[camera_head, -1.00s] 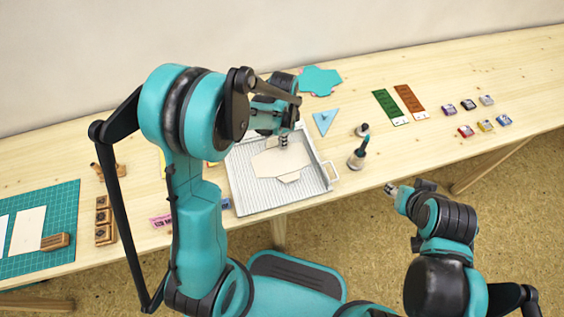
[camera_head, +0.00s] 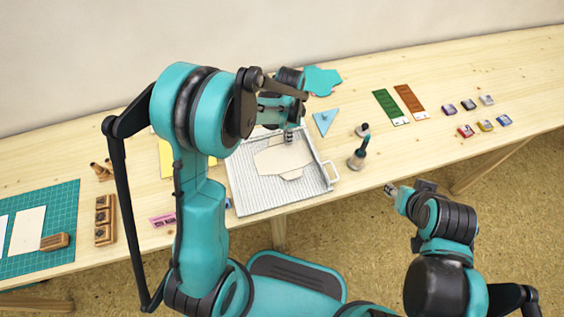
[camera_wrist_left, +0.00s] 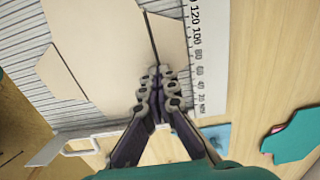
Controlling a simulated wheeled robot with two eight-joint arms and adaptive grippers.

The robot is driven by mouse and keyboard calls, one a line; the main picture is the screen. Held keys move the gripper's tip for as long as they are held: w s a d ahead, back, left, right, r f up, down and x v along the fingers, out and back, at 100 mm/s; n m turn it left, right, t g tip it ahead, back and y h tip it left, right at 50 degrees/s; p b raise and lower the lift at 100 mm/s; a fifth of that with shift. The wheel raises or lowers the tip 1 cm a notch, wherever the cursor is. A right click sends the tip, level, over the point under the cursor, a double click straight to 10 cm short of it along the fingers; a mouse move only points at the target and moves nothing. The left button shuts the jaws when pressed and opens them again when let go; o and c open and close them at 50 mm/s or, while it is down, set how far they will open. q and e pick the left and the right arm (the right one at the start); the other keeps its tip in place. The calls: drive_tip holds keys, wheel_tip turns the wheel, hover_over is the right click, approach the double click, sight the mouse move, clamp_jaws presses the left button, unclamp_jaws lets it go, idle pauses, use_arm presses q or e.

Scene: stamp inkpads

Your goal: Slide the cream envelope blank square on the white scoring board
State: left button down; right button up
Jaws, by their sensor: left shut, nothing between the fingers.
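The cream envelope blank (camera_head: 272,160) lies flat on the ridged white scoring board (camera_head: 247,195), its edges close to in line with the board's grooves. My left gripper (camera_head: 289,138) is shut and empty, pointing down at the blank's far edge. In the left wrist view the closed fingertips (camera_wrist_left: 158,76) are over or against the blank (camera_wrist_left: 100,45), near the board's printed scale (camera_wrist_left: 205,60); contact is not clear. My right gripper (camera_head: 388,190) hangs in front of the table, away from the board; its jaws are too small to read.
My left arm hides part of the table left of the board.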

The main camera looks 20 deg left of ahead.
sight(297, 139)
use_arm(q)
drive_tip(key=shift+w+d, duration=0.15)
drive_tip(key=shift+d, duration=0.05)
drive_tip(key=shift+w+d, duration=0.1)
drive_tip(key=shift+d, duration=0.05)
drive_tip(key=shift+w+d, duration=0.2)
drive_tip(key=shift+d, duration=0.05)
idle(0.3)
drive_tip(key=shift+w+d, duration=0.3)
drive_tip(key=shift+w, duration=0.05)
drive_tip(key=shift+w+d, duration=0.3)
drive_tip(key=shift+d, duration=0.1)
idle(0.8)
drive_tip(key=shift+w+d, duration=0.1)
drive_tip(key=shift+d, duration=0.05)
